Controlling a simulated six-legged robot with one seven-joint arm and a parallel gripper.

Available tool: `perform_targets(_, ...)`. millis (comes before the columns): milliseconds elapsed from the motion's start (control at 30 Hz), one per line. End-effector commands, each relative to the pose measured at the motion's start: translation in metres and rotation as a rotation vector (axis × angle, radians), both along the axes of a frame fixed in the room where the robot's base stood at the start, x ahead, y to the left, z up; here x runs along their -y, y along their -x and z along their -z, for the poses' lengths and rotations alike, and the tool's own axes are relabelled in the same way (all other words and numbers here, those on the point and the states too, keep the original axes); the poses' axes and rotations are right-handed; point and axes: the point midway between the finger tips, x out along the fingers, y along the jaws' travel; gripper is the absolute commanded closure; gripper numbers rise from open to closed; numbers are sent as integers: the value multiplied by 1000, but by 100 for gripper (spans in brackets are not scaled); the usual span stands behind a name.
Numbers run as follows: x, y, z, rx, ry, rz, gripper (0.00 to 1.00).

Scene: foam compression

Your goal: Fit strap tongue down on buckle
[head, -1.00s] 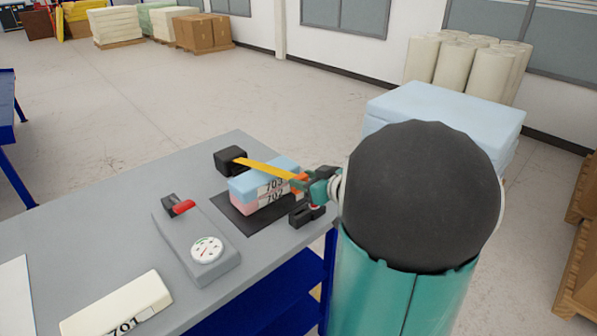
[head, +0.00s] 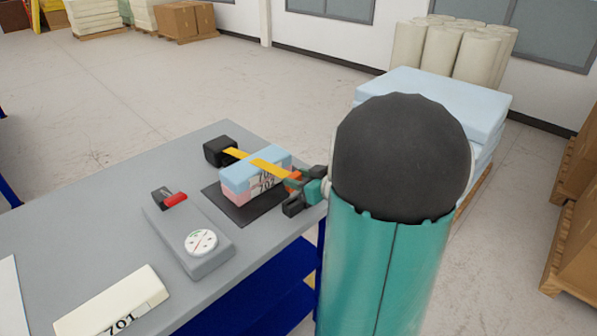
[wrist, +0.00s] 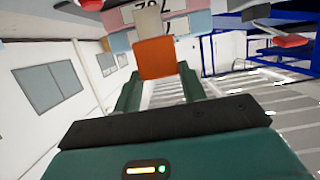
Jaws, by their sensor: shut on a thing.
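The yellow strap (head: 268,167) runs from a black block (head: 220,150) on the table across the light blue foam (head: 238,176). This foam lies on pink foam (head: 236,194). The orange strap tongue (head: 293,177) is at the strap's near right end, beside the foam. My gripper (head: 300,183) is shut on the tongue; the wrist view shows the tongue (wrist: 157,58) between its green fingers. The dark buckle (head: 292,206) sits low beside the foam, below my gripper. The tongue looks apart from it and above it. My arm and gripper partly hide the buckle.
The foam stands on a black mat (head: 240,211). A grey gauge unit (head: 215,262) with a red lever and a cream block marked 701 (head: 105,305) lie to the left on the grey table (head: 90,215). Stacked blue foam (head: 440,92) stands behind my arm.

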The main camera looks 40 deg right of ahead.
Motion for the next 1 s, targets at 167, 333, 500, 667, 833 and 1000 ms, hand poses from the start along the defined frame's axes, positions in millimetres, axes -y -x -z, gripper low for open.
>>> perform_targets(167, -1, -2, 2, 0, 0, -2, 82)
perform_targets(333, -1, -2, 4, -1, -1, -3, 82)
perform_targets(500, -1, -1, 7, 0, -2, -3, 82)
perform_targets(667, -1, -1, 8, 0, -1, -3, 82)
perform_targets(833, -1, 0, 7, 0, -1, -3, 82)
perform_targets(1000, -1, -1, 8, 0, -1, -3, 82)
